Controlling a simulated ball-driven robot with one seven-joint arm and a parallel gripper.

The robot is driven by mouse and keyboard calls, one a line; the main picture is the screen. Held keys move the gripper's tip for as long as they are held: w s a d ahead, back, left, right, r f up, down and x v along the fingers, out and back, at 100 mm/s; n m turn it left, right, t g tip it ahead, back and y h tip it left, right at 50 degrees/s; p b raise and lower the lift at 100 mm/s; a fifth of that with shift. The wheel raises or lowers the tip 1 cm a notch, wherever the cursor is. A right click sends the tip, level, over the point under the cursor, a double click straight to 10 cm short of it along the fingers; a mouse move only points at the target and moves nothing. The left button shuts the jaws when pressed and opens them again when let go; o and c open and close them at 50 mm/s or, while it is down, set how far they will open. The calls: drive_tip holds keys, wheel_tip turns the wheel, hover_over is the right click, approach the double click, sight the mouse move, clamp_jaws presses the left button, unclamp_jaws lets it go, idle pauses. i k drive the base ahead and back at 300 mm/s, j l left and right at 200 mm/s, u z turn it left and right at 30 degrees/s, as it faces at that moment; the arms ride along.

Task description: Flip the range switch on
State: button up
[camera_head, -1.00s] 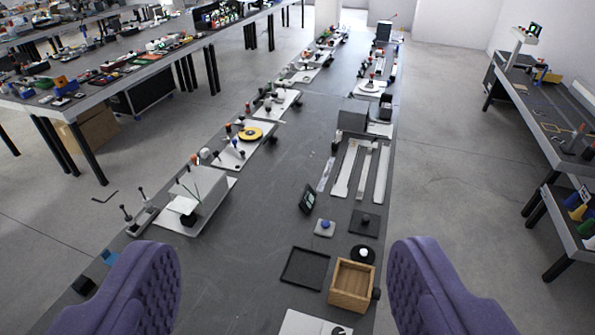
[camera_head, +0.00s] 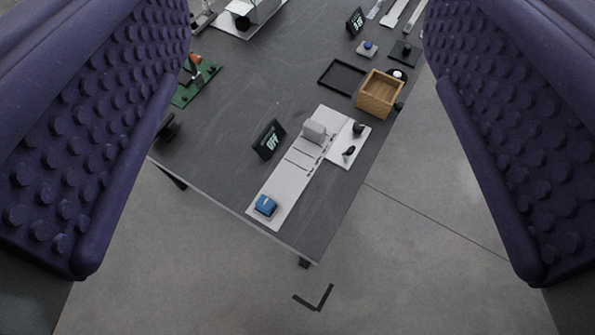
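My gripper (camera_head: 310,278) is wide open and empty, its two purple studded fingers at the left and right edges of the view. Between them, farther off, a white panel (camera_head: 285,187) lies on the dark table near its corner. It carries a light grey block (camera_head: 313,131), a blue block (camera_head: 265,206) at its near end, and a side plate with a black knob (camera_head: 358,128) and a small black lever (camera_head: 348,151). A small black display (camera_head: 270,140) beside the panel reads "OFF". I cannot tell for certain which of these parts is the range switch. My fingers touch nothing.
An open wooden box (camera_head: 379,95), a black square frame (camera_head: 341,77) and a plate with a blue button (camera_head: 367,48) stand farther up. A green board (camera_head: 195,82) sits at left.

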sight(350, 151)
drive_tip(key=i+l+u, duration=0.15)
drive_tip(key=i+l, duration=0.5)
drive_tip(key=i, duration=0.2)
